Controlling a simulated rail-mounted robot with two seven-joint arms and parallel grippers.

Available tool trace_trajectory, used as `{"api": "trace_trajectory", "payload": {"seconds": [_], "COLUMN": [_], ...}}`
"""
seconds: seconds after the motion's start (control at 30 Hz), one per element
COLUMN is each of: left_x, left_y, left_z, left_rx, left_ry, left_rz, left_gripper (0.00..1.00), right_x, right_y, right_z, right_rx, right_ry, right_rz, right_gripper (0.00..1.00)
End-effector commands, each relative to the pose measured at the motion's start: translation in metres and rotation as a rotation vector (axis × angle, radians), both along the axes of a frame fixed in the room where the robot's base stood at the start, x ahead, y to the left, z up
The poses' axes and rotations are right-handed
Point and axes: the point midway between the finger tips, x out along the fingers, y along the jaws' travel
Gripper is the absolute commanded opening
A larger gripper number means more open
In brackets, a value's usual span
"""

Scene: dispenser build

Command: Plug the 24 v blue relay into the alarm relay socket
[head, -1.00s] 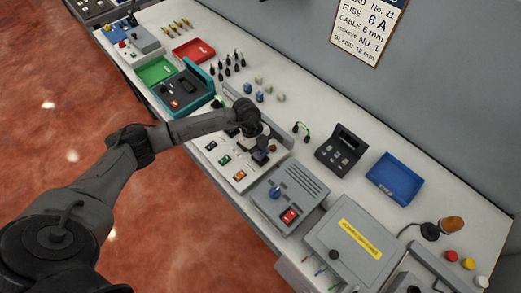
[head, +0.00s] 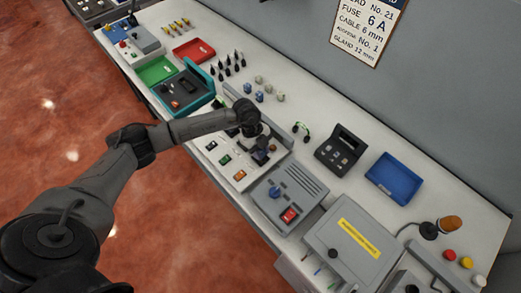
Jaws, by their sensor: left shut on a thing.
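My left gripper (head: 260,150) reaches in over a light-coloured panel (head: 221,169) with several small coloured parts and sockets. It is shut on a dark bluish block, which appears to be a blue relay (head: 261,158), low over or at the panel's right part. The fingers hide much of it, so I cannot tell whether it touches a socket, and no socket label is readable. Two other blue relays (head: 247,88) stand on the bench behind, beside several pale ones (head: 269,89). My right gripper is not in view.
A grey box with a blue knob and red switch (head: 284,196) stands right of the panel. A teal-framed unit (head: 184,88) stands to its left. Behind are a dark keypad device (head: 341,150) and a blue tray (head: 395,178). A grey enclosure (head: 345,240) stands front right.

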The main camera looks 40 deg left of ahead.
Motion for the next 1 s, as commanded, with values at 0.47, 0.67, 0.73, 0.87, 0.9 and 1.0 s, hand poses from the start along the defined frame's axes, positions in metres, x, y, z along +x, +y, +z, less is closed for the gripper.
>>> {"api": "trace_trajectory", "payload": {"seconds": [0.47, 0.67, 0.73, 0.87, 0.9, 1.0], "left_x": [0.0000, 0.0000, -0.0001, -0.0001, -0.0001, -0.0001], "left_y": [-0.0002, -0.0003, -0.0002, -0.0003, -0.0003, -0.0004], "left_z": [-0.0005, -0.0027, -0.0040, -0.0066, -0.0073, -0.0093], "left_rx": [0.000, 0.000, 0.000, 0.000, 0.000, 0.000], "left_ry": [0.000, 0.000, 0.000, 0.001, 0.001, 0.001], "left_rz": [0.000, 0.000, 0.000, 0.000, 0.000, 0.000], "left_gripper": [0.02, 0.02, 0.02, 0.02, 0.02, 0.02], "right_x": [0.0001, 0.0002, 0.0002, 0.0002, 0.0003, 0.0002], "right_y": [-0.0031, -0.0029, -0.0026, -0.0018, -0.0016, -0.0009], "right_z": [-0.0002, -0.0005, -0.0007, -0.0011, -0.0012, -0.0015], "right_rx": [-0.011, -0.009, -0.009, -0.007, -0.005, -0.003], "right_ry": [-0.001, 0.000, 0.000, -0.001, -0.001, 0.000], "right_rz": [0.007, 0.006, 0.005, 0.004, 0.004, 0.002], "right_gripper": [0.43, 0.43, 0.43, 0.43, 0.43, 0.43]}}
